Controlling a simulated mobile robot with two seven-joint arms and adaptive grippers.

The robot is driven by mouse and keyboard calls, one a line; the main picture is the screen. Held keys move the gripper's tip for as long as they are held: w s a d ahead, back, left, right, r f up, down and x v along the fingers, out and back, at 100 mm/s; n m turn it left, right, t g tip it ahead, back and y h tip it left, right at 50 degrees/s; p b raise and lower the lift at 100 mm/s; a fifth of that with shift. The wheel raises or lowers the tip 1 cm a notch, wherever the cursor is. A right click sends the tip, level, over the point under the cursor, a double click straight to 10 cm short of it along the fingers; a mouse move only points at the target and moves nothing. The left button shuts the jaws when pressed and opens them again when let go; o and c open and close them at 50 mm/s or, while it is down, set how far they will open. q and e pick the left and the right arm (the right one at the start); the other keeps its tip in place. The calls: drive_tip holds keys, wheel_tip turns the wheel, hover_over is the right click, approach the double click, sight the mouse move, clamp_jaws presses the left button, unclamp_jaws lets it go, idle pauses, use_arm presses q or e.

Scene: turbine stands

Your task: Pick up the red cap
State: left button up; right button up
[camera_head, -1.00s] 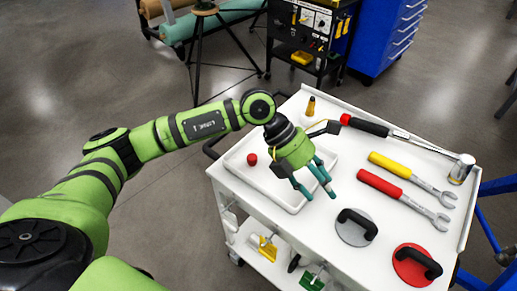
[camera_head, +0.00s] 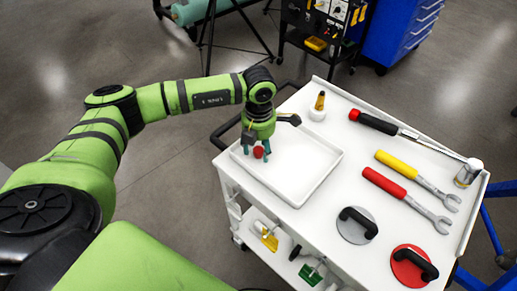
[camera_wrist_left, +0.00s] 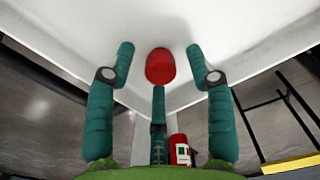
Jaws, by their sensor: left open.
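The red cap (camera_head: 258,152) sits in the white tray (camera_head: 300,185) on the cart, near the tray's left corner. My left gripper (camera_head: 256,150) points down at it, with its teal fingers around the cap in the head view. In the left wrist view the cap (camera_wrist_left: 160,67) lies on the white surface between the spread fingers of my gripper (camera_wrist_left: 160,58), with a gap on each side. The left gripper is open and holds nothing. My right gripper is in neither view.
On the cart top (camera_head: 318,225) are a hammer (camera_head: 385,127), a yellow wrench (camera_head: 405,170), a red wrench (camera_head: 395,187), a grey suction cup (camera_head: 357,225), a red suction cup (camera_head: 413,265) and a small amber-tipped bottle (camera_head: 319,105). The rest of the tray is empty.

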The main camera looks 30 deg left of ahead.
sight(259, 148)
use_arm(q)
drive_tip(key=c, duration=0.9)
drive_tip(key=shift+r+b, duration=0.35)
drive_tip(key=shift+r, duration=0.25)
wheel_tip(259, 148, up, 3)
drive_tip(key=shift+w+f+b, duration=0.1)
drive_tip(key=shift+b, duration=0.5)
drive_tip(key=w+d+r+b, duration=0.3)
drive_tip(key=d+r, duration=0.4)
drive_tip(key=d, duration=0.4)
drive_tip(key=shift+d, duration=0.15)
drive_tip(key=shift+s, duration=0.1)
drive_tip(key=shift+c, duration=0.4)
